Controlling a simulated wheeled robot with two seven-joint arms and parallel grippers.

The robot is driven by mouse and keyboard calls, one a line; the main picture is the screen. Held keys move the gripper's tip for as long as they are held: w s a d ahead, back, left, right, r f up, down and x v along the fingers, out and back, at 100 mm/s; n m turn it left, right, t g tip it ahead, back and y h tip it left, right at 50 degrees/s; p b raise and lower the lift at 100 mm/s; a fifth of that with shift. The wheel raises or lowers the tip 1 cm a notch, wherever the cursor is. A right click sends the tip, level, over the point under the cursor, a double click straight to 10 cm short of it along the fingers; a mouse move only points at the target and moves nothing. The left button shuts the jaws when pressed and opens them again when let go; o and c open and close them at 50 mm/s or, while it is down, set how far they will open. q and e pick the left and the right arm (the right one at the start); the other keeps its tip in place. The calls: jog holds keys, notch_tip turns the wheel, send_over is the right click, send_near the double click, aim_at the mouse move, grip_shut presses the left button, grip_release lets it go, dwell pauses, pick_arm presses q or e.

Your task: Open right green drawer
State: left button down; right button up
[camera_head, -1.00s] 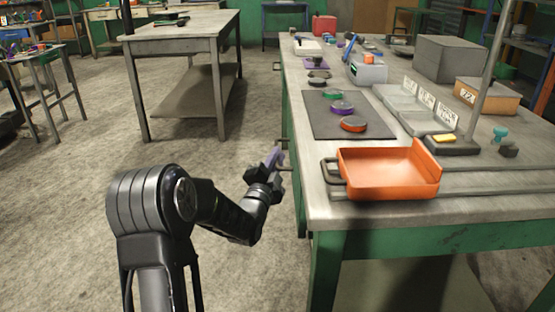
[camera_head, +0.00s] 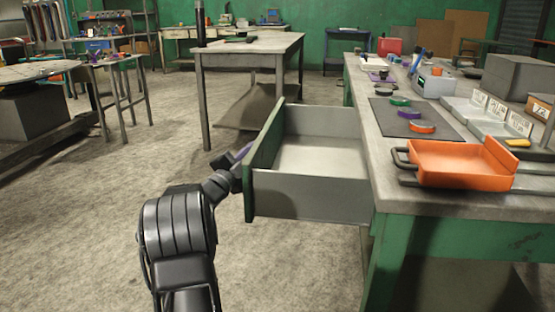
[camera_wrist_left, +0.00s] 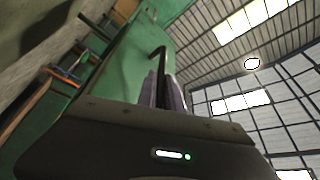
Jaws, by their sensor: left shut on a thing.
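The green-fronted drawer (camera_head: 264,150) is pulled well out of the left side of the workbench. Its grey inside (camera_head: 318,158) shows and looks empty. My left gripper (camera_head: 241,154) is at the outer face of the drawer front, shut on the drawer handle. In the left wrist view the dark handle bar (camera_wrist_left: 158,54) runs down between my purple-grey fingers (camera_wrist_left: 166,92), with the green drawer front (camera_wrist_left: 126,62) behind. In the head view the handle is hidden behind the drawer front and the gripper. My right gripper is in neither view.
The workbench (camera_head: 430,195) carries an orange tray (camera_head: 460,165), a dark mat (camera_head: 405,122) with coloured discs and several boxes. Another table (camera_head: 250,48) stands behind the drawer. Bare floor (camera_head: 90,215) lies to the left of the drawer.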

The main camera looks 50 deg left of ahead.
pick_arm(q)
jog(key=shift+s+a, duration=0.9)
jog(key=shift+a, duration=0.3)
jog(key=c, duration=1.5)
grip_release()
jog(key=p+v, duration=0.1)
jog(key=v, duration=0.6)
jog(key=shift+s+d+f, duration=0.1)
jog(key=shift+s+d, duration=0.05)
jog(key=shift+s, duration=0.15)
